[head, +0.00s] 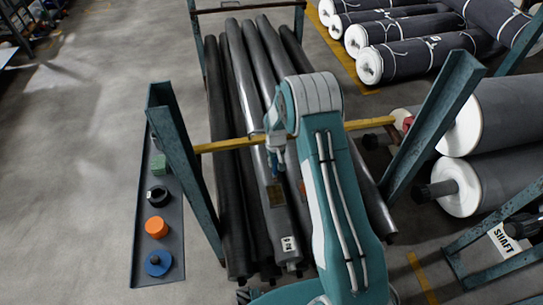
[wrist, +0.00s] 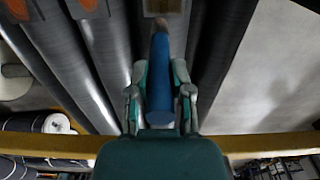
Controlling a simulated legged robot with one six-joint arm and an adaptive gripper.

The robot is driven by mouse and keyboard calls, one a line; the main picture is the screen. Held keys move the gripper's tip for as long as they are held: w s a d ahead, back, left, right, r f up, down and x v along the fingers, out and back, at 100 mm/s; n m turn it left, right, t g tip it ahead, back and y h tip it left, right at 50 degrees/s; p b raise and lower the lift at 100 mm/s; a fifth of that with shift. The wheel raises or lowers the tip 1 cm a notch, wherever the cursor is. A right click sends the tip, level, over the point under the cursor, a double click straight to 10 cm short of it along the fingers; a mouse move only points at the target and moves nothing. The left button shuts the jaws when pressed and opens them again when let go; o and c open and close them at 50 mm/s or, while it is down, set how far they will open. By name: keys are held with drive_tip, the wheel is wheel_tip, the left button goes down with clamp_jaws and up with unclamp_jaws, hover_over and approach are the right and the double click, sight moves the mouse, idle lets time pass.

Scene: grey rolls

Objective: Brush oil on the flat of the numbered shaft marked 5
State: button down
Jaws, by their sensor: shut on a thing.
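My gripper (wrist: 160,85) is shut on a blue-handled brush (wrist: 160,80); its brownish tip points away from me. In the head view my gripper (head: 276,150) is over the shafts, partly hidden by my arm. Below it lies a long grey shaft (head: 262,150) with a brownish flat (head: 275,194) and a white number tag (head: 289,243); I cannot read the digit surely. In the wrist view the tip is just below a brownish flat (wrist: 162,6) at the top edge. I cannot tell whether they touch. Two orange-marked flats (wrist: 88,6) lie to its left.
A dark tray (head: 143,240) at left holds a green block (head: 159,164), a black ring (head: 157,195), and orange (head: 157,226) and blue (head: 158,263) items. Floor at left is clear.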

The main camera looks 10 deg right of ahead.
drive_tip(key=shift+r, duration=1.85)
